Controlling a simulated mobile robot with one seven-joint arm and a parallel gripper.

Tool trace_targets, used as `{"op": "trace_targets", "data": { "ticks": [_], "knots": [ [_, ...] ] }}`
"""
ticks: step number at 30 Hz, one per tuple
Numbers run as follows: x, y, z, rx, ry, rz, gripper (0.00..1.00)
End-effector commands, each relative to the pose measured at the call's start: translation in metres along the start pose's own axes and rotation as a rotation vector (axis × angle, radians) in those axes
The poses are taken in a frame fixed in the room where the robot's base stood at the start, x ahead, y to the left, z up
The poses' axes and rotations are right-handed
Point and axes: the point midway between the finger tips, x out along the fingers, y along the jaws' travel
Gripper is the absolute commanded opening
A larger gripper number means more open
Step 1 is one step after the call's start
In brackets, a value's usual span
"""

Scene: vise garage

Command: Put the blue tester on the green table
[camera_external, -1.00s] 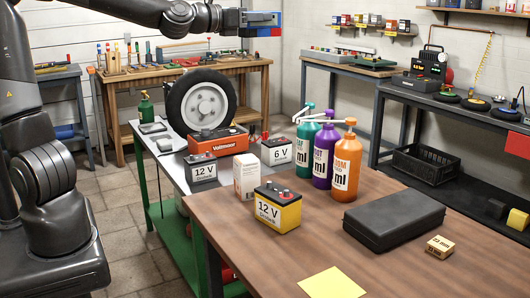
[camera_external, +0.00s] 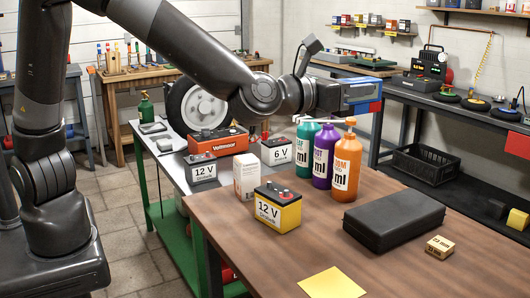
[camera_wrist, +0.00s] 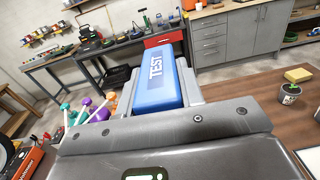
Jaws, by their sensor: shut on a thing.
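The blue tester (camera_wrist: 155,82), a box marked TEST, sits between the fingers of my gripper (camera_wrist: 158,92) in the wrist view. In the external view the tester (camera_external: 362,92) shows as a blue and red end at my gripper, raised above the bottles. My gripper is shut on it. The green table (camera_external: 142,178) has green legs and a grey metal top, at centre left, below and left of my gripper. It carries a wheel (camera_external: 203,108), a red Voltmann box (camera_external: 217,141) and a grey 12 V battery (camera_external: 203,170).
The brown table (camera_external: 400,262) holds a yellow battery (camera_external: 278,208), a white box (camera_external: 247,176), a black case (camera_external: 393,215) and several tall bottles, including an orange one (camera_external: 346,168), beneath my gripper. Free metal top shows at the green table's left edge.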

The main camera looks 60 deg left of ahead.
Motion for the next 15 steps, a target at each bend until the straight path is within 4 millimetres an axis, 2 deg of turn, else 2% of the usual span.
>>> {"op": "trace_targets", "data": {
  "ticks": [1,6,12,15],
  "knots": [
    [-0.003,-0.018,-0.018,0.006,0.003,-0.004,0.03],
    [-0.019,-0.067,-0.071,0.007,0.003,-0.003,0.03],
    [-0.044,-0.111,-0.138,0.005,0.002,0.006,0.03],
    [-0.056,-0.126,-0.166,0.004,0.000,0.014,0.03]
  ]
}}
